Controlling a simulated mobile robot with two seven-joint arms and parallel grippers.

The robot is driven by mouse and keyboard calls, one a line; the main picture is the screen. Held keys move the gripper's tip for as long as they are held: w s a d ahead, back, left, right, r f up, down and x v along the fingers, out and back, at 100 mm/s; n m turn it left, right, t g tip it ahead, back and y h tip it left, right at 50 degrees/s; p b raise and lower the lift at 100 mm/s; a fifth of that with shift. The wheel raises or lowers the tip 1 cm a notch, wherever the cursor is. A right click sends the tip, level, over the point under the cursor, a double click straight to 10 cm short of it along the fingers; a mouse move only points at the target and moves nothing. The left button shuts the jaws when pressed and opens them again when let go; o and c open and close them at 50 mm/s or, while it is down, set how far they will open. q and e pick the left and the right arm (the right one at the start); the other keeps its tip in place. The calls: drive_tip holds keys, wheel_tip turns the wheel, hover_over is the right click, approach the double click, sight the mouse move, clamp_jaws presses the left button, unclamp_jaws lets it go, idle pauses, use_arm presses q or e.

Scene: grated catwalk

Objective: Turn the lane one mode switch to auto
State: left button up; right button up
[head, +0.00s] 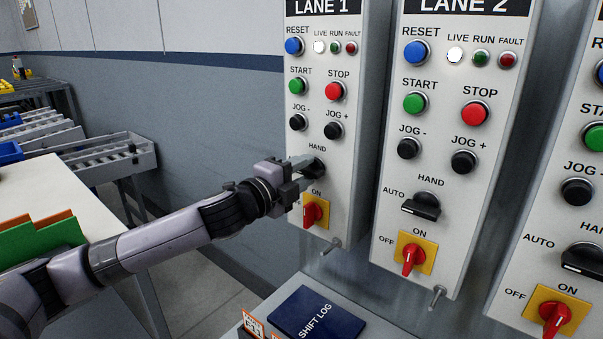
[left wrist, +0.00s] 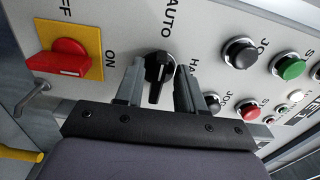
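The lane one mode switch (head: 314,168) is a black knob under the word HAND on the LANE 1 panel (head: 357,130). My left gripper (head: 303,170) is at it and covers its left side and the AUTO word in the head view. In the left wrist view the knob (left wrist: 158,74) stands between the two fingertips of my left gripper (left wrist: 160,88). The fingers are apart, with a gap showing on each side of the knob's handle. The handle lies roughly in line with the word AUTO. My right gripper is not in view.
Just below is the red on/off switch (head: 312,212) on a yellow plate; jog buttons (head: 333,131) sit above. The LANE 2 panel (head: 450,110) stands close on the right. A blue shift log (head: 317,312) lies below. A pale table (head: 50,185) is at the left.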

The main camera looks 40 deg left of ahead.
use_arm(q)
drive_tip(key=shift+s, duration=0.1)
drive_tip(key=shift+s+f, duration=0.2)
drive_tip(key=shift+s, duration=0.25)
drive_tip(key=s+b, duration=0.3)
drive_tip(key=s, duration=0.3)
drive_tip(key=shift+a+r, duration=0.15)
drive_tip(key=shift+a, duration=0.1)
idle(0.4)
